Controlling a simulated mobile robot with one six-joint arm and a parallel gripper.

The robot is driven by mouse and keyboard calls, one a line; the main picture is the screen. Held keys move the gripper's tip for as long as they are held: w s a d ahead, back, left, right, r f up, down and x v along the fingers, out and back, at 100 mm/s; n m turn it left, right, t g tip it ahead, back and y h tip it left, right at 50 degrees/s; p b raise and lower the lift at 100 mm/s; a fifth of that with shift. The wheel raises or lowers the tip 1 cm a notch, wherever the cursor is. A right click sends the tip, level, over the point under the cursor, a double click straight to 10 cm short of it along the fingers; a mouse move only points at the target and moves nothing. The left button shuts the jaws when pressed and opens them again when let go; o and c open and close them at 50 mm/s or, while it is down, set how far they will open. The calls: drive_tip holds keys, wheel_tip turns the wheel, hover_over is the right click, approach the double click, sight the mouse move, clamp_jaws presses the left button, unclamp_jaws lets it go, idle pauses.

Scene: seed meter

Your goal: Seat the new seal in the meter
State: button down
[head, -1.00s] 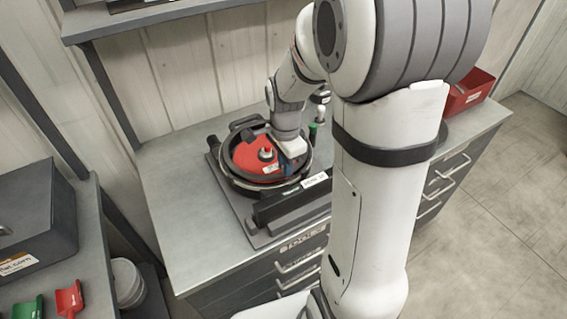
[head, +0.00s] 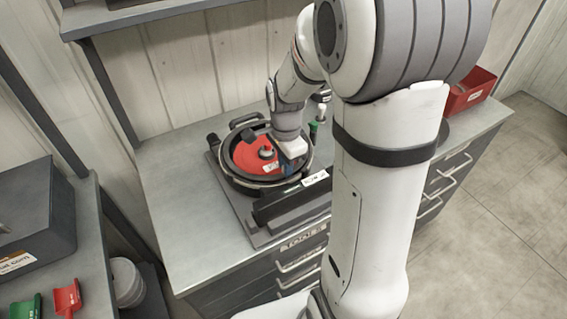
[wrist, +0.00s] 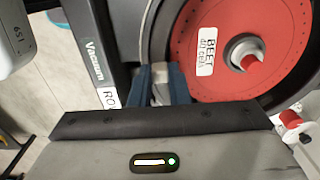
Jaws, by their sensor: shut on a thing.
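The meter (head: 232,178) sits on the bench as a round black housing with a red disc (head: 250,157) inside. In the wrist view the red disc (wrist: 265,15) has a white label and a grey hub with a red centre. My gripper (head: 286,169) is at the right front part of the housing. Its blue fingers (wrist: 160,88) are close together beside the disc, shut on a small pale grey piece (wrist: 158,92). Most of that piece is hidden, and I cannot tell whether it is the new seal or whether it touches the housing.
A black labelled bar (head: 285,200), marked "Vacuum" in the wrist view (wrist: 92,50), lies along the meter's front. A red bin (head: 468,92) is at the bench's far right. The bench's left part is clear.

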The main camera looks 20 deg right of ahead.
drive_tip(key=shift+f+b, duration=0.6)
drive_tip(key=shift+f, duration=0.15)
idle(0.8)
drive_tip(key=shift+s+f+b, duration=0.35)
drive_tip(key=shift+f+b, duration=0.15)
drive_tip(key=shift+f, duration=0.05)
idle(1.2)
drive_tip(key=c, duration=1.3)
unclamp_jaws()
drive_tip(key=shift+w+f, duration=0.1)
drive_tip(key=shift+w, duration=0.1)
drive_tip(key=shift+c, duration=0.4)
drive_tip(key=shift+w+r+p, duration=0.2)
drive_tip(key=shift+r+p, duration=1.45)
drive_tip(key=shift+r, duration=0.65)
drive_tip(key=shift+r+p, duration=1.95)
drive_tip(key=shift+r, duration=0.8)
